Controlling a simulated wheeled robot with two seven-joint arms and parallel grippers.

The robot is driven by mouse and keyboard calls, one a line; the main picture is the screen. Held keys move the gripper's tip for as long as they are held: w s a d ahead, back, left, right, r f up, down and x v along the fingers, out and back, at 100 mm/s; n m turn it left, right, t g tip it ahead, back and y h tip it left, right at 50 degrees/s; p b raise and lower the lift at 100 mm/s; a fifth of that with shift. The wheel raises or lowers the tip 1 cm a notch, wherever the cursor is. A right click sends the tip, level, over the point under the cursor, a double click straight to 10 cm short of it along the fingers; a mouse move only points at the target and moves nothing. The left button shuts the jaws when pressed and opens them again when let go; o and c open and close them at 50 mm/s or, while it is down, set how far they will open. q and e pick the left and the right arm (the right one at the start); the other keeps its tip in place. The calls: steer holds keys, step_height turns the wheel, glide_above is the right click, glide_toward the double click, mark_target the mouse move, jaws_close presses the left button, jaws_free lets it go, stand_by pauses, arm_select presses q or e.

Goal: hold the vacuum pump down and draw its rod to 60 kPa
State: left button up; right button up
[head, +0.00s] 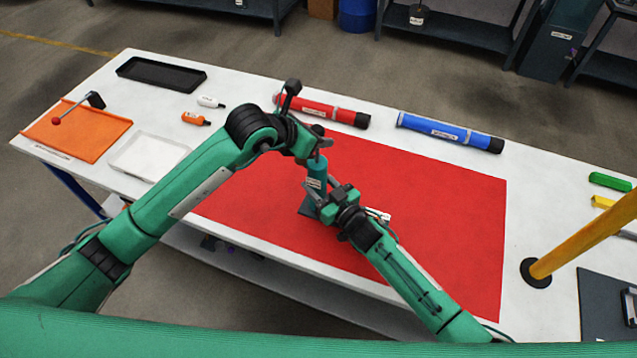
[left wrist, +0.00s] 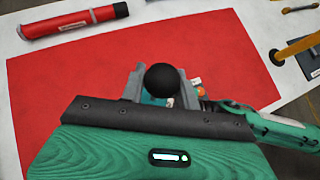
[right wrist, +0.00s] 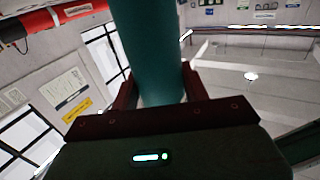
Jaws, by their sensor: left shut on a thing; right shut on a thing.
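The vacuum pump (head: 317,170) is a teal upright cylinder on the red mat (head: 440,200), with a dark foot partly hidden by my right gripper. My right gripper (head: 318,196) is shut around the lower pump body. In the right wrist view the teal barrel (right wrist: 150,50) stands between its fingers. My left gripper (head: 318,146) is above, shut on the rod just under its black ball knob (head: 318,130). The knob (left wrist: 162,80) also shows between the fingers in the left wrist view. No pressure reading is legible.
A red tube (head: 330,109) and a blue tube (head: 450,132) lie behind the mat. An orange board (head: 85,132), a white tray (head: 150,155) and a black tray (head: 160,75) are at left. A yellow post (head: 585,240) stands at right. The mat's right part is clear.

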arm_select(q)
steer(key=o, duration=1.2)
steer(key=shift+f, duration=0.1)
steer(key=v, duration=0.8)
arm_select(e)
steer(key=o, duration=1.4)
steer(key=v, duration=1.2)
steer(key=shift+s+f, duration=0.1)
